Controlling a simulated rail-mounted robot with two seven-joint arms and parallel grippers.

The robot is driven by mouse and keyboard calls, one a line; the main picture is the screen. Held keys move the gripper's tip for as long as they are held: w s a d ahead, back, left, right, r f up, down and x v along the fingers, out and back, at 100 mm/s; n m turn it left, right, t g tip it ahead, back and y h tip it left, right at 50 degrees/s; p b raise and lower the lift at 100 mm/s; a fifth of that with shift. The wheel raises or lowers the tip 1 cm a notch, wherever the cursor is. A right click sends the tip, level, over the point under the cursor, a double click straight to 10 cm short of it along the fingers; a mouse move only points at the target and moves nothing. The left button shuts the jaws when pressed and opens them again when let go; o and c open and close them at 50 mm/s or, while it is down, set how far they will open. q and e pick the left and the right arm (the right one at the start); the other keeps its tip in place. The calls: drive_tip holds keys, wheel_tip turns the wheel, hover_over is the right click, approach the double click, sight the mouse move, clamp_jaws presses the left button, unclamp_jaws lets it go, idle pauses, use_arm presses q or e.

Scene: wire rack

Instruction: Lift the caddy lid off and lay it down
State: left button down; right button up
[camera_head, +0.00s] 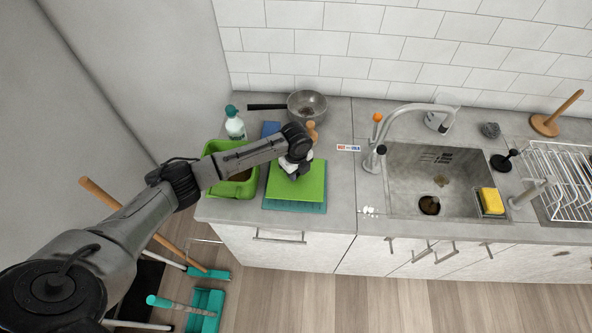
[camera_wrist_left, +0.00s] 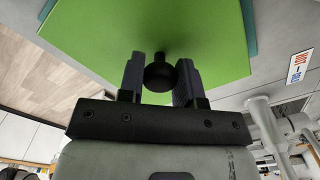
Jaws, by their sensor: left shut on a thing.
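The green square caddy lid (camera_head: 310,187) is over a teal mat (camera_head: 292,206) on the counter, left of the sink. I cannot tell whether it touches the mat or hangs just above it. My left gripper (camera_head: 289,172) is over the lid. In the left wrist view the gripper (camera_wrist_left: 160,80) is shut on the lid's round black knob (camera_wrist_left: 160,72), with a finger on each side. The green caddy (camera_head: 245,188) stands open to the left of the lid, partly hidden by my left arm. My right gripper is not in view.
A spray bottle (camera_head: 235,124) stands behind the caddy. A pan (camera_head: 307,105), a blue item (camera_head: 270,128) and a wooden-handled item (camera_head: 311,131) are behind the lid. The sink (camera_head: 430,170) and tap (camera_head: 383,130) are to the right. Bare counter lies between mat and sink.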

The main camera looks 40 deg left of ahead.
use_arm(q)
drive_tip(key=shift+f+b, duration=0.4)
drive_tip(key=shift+f, duration=0.65)
idle(0.4)
drive_tip(key=c, duration=0.7)
unclamp_jaws()
drive_tip(key=shift+r, duration=6.95)
